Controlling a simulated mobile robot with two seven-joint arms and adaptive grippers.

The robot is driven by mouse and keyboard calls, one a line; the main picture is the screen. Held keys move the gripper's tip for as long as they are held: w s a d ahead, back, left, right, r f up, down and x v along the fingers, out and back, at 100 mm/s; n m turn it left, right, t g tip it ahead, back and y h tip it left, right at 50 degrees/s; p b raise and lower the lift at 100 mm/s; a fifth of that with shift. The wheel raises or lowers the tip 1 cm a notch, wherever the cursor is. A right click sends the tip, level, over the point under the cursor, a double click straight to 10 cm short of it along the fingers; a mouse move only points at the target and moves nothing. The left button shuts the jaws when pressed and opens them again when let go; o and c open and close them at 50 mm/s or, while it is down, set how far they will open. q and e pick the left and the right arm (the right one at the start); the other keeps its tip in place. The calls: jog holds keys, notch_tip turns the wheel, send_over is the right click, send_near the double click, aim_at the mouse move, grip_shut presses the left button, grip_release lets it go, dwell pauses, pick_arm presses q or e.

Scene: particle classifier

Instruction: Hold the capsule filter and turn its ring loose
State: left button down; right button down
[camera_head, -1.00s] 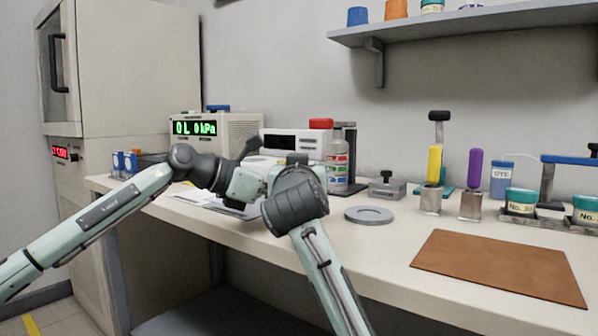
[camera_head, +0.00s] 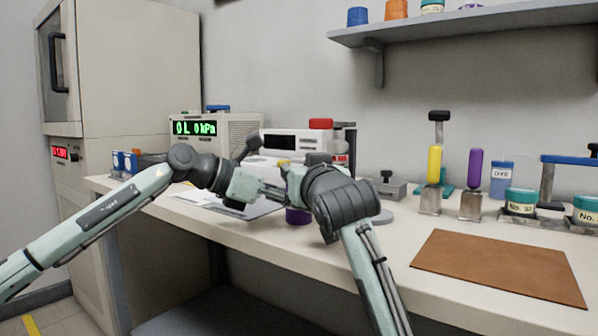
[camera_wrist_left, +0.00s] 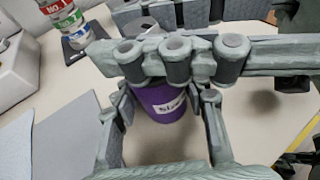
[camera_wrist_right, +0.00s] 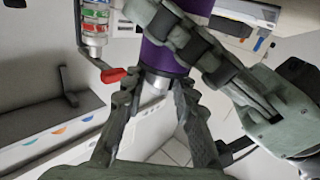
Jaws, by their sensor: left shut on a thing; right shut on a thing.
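The capsule filter is a purple cylinder with a white label, and its lower part shows in the head view (camera_head: 297,215) below my grippers. In the left wrist view the filter (camera_wrist_left: 165,103) stands between the fingers of my left gripper (camera_wrist_left: 163,112), which is shut on it. In the right wrist view a metallic grey end part (camera_wrist_right: 154,84) adjoins the purple body (camera_wrist_right: 160,57). My right gripper (camera_wrist_right: 155,93) is shut around this end; the ring itself is hard to make out.
A brown mat (camera_head: 500,267) lies at the right front. A grey disc (camera_head: 382,216) is partly behind my right wrist. Yellow (camera_head: 434,165) and purple (camera_head: 474,168) handled tools stand farther right. The front middle of the bench is clear.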

jog(key=shift+f+y, duration=0.1)
jog(key=shift+y, duration=0.2)
jog(key=c, duration=1.2)
grip_release()
jog(key=shift+s, duration=0.1)
jog(key=v, duration=1.2)
jog(key=shift+d, duration=0.1)
